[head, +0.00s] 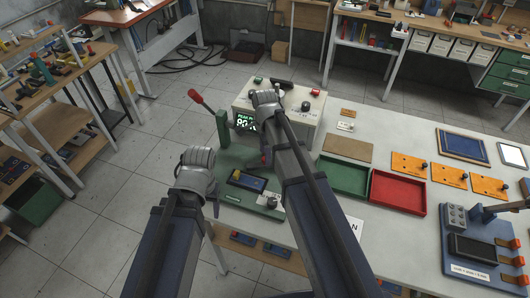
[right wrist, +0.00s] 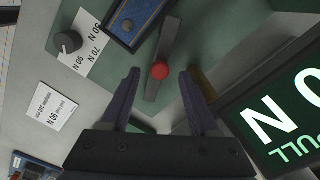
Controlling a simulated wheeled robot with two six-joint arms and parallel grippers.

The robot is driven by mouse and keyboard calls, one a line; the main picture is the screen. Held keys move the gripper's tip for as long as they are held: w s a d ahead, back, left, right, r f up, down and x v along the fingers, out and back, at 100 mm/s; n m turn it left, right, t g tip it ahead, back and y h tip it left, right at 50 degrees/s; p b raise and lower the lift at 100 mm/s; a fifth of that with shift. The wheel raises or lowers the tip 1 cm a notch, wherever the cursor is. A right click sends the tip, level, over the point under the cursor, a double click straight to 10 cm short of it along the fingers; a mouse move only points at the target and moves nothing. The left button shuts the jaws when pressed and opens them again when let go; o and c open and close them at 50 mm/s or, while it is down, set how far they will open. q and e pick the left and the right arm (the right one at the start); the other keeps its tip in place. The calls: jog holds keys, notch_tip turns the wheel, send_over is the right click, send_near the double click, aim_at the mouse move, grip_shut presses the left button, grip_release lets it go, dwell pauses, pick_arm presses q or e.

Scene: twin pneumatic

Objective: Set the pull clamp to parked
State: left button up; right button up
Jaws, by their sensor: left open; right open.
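In the right wrist view, a grey lever bar with a round red knob (right wrist: 160,71) lies over the green plate; I take it for the pull clamp. My right gripper (right wrist: 160,76) is open, one finger on each side of the red knob. I cannot tell whether either finger touches it. In the head view my right gripper (head: 266,157) points down over the green fixture, and its arm hides much of the clamp. My left gripper (head: 214,207) is open at the fixture's left front side, apart from the clamp.
A red-handled lever (head: 194,97) stands on a green post. A lit display (head: 245,121) is on the grey box behind. A blue module (head: 247,181) and a black dial (head: 272,203) are in front. Green (head: 343,187) and red (head: 398,205) trays lie right.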

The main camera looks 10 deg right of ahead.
notch_tip(320, 180, up, 6)
jog(key=p, duration=0.5)
jog(key=shift+r, duration=0.1)
